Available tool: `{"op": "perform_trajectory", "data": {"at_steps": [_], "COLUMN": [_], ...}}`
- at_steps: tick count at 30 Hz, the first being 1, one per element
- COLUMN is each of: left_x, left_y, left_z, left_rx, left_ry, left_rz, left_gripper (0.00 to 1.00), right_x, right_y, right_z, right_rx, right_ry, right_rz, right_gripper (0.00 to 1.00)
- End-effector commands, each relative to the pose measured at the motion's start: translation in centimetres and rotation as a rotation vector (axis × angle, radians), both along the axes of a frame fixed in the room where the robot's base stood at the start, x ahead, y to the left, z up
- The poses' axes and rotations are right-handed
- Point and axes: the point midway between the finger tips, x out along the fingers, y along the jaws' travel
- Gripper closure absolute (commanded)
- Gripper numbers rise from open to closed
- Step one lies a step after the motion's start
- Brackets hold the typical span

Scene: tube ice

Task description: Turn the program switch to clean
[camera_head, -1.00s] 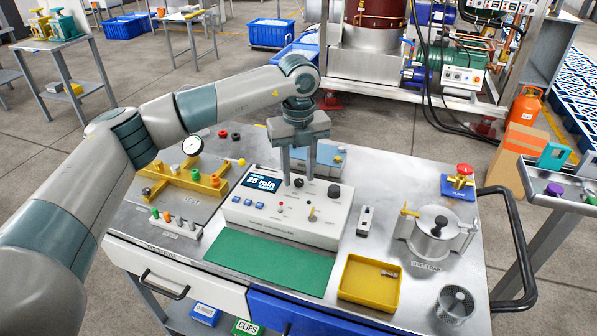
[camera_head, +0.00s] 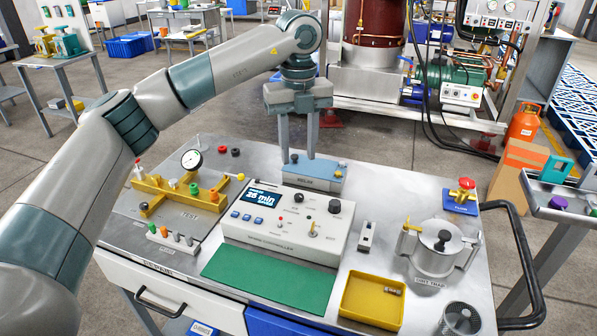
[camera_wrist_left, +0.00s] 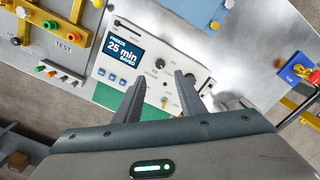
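The controller (camera_head: 300,247) is a pale box on the metal cart. Its lit display (camera_head: 259,197) reads about 25 min, with FREEZE above it in the left wrist view (camera_wrist_left: 123,52). Three blue buttons sit below the display. A small metal lever (camera_head: 313,228) stands on the right part of the panel, near a black knob (camera_head: 335,207). I cannot read which label the lever points to. My left gripper (camera_head: 297,158) is open and empty above the back of the controller, apart from it. In the left wrist view its fingers (camera_wrist_left: 158,78) partly cover the panel. My right gripper is not in view.
A blue-topped box (camera_head: 313,177) stands behind the controller. A yellow rack (camera_head: 178,191) with a gauge is left. A green mat (camera_head: 268,284), a yellow tray (camera_head: 372,321) and a metal pot (camera_head: 435,262) lie in front and right. A black handle (camera_head: 528,270) edges the cart.

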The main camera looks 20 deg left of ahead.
Motion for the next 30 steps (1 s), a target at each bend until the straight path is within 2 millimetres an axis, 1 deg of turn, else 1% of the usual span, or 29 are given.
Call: {"op": "perform_trajectory", "data": {"at_steps": [1, 6, 9, 12, 17, 30], "left_x": [0.1, 0.0, 0.1, 0.0, 0.0, 0.0], "left_y": [0.0, -0.1, 0.0, 0.0, 0.0, 0.0], "left_z": [1.0, 4.1, 5.4, 6.3, 6.9, 6.9], "left_rx": [-0.001, 0.000, 0.000, 0.000, -0.001, 0.000], "left_ry": [-0.004, -0.003, -0.003, -0.001, -0.001, 0.000], "left_rz": [0.001, 0.000, 0.002, 0.001, 0.000, 0.000], "left_gripper": [0.63, 0.63, 0.63, 0.63, 0.63, 0.63], "right_x": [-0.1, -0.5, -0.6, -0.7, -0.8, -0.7], "right_y": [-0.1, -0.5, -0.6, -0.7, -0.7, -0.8], "right_z": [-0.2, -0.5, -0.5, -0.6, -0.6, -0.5], "right_rx": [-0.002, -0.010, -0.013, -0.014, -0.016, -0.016], "right_ry": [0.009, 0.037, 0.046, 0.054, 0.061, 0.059], "right_rz": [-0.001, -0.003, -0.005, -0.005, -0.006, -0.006], "right_gripper": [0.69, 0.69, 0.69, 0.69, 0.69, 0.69]}}
